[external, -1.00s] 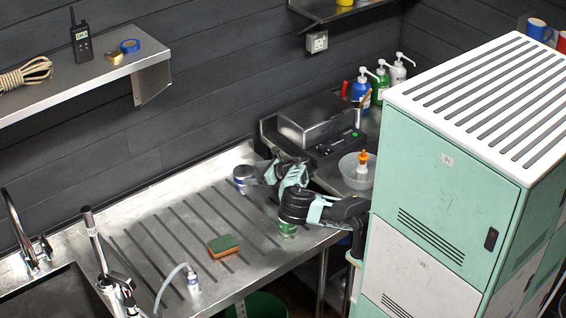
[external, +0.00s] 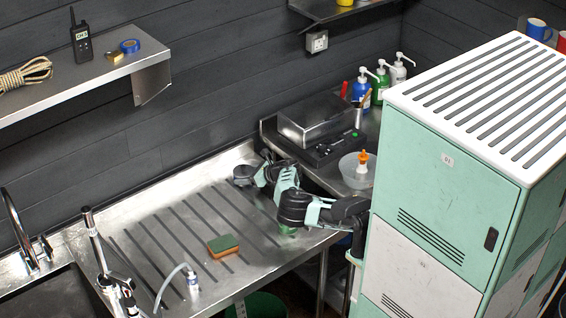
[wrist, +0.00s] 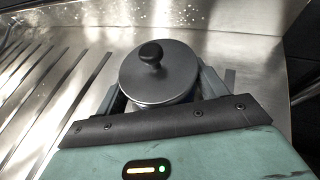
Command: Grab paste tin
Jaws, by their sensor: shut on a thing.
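The paste tin (wrist: 158,76) appears in the wrist view as a round tin with a flat grey lid and a black knob on top. A sliver of its blue and white side shows below the lid. My gripper (external: 250,174) is at the tin near the back edge of the steel drainboard in the external view. In the wrist view its two fingers stand on either side of the tin, shut on it. The fingertips and most of the tin's side are hidden under the lid. I cannot tell whether the tin is clear of the surface.
A green can (external: 288,231) stands partly hidden under my arm. A sponge (external: 223,245) lies on the grooved drainboard (external: 150,215). A clear-lidded scale (external: 318,128) and a bowl (external: 356,171) stand to the right. The left drainboard is mostly clear.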

